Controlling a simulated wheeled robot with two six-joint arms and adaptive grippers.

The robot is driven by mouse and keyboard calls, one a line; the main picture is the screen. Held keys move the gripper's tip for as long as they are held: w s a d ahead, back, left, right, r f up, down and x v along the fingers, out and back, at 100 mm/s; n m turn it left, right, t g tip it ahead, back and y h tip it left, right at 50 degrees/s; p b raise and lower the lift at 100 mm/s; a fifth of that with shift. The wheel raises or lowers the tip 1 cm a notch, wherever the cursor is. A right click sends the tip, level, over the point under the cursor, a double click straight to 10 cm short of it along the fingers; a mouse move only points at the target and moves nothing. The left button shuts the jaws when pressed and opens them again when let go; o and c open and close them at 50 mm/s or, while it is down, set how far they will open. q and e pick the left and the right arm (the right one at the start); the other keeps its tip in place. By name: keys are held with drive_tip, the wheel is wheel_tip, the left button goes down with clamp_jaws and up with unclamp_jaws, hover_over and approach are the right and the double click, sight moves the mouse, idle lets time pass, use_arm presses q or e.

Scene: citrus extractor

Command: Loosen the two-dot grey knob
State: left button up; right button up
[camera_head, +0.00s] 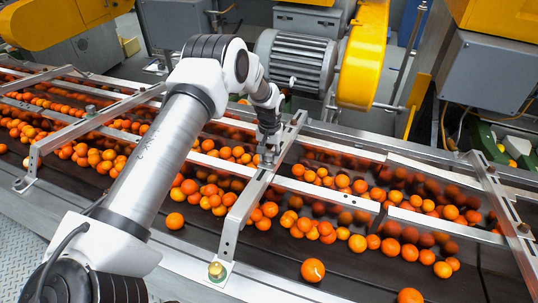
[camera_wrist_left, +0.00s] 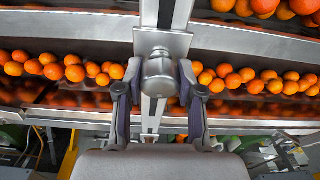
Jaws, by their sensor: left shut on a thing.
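A grey metal knob (camera_wrist_left: 158,74) sits on the crossbar (camera_wrist_left: 160,14) in the left wrist view. I cannot make out any dots on it. My left gripper (camera_wrist_left: 160,80) has one finger on each side of the knob and is shut on it. In the head view my left gripper (camera_head: 268,151) reaches down to the middle crossbar (camera_head: 247,200), over the conveyor. The knob is mostly hidden there by the fingers. My right gripper is not in view.
Oranges (camera_head: 204,190) lie in lanes on the dark belt between metal rails. A motor (camera_head: 297,62) and a yellow guard (camera_head: 363,55) stand behind the conveyor. Another crossbar (camera_head: 95,120) spans the left.

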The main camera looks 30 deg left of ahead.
use_arm(q)
drive_tip(key=n, duration=0.3)
drive_tip(key=shift+y, duration=0.4)
drive_tip(key=n+g+b, duration=0.1)
drive_tip(key=n, duration=0.3)
drive_tip(key=shift+f+y, duration=0.1)
drive_tip(key=shift+y, duration=0.2)
drive_tip(key=n+g+b, duration=0.1)
drive_tip(key=n+b, duration=0.2)
drive_tip(key=n, duration=0.2)
drive_tip(key=shift+f, duration=0.1)
drive_tip(key=n+g+b, duration=0.1)
drive_tip(key=n+b, duration=0.1)
drive_tip(key=n, duration=0.3)
drive_tip(key=shift+s+n, duration=0.1)
drive_tip(key=shift+n, duration=0.3)
drive_tip(key=o, duration=1.2)
drive_tip(key=shift+d, duration=0.1)
drive_tip(key=shift+r, duration=0.2)
drive_tip(key=v, duration=1.2)
drive_tip(key=shift+w+d+f, duration=0.1)
drive_tip(key=shift+w, duration=0.15)
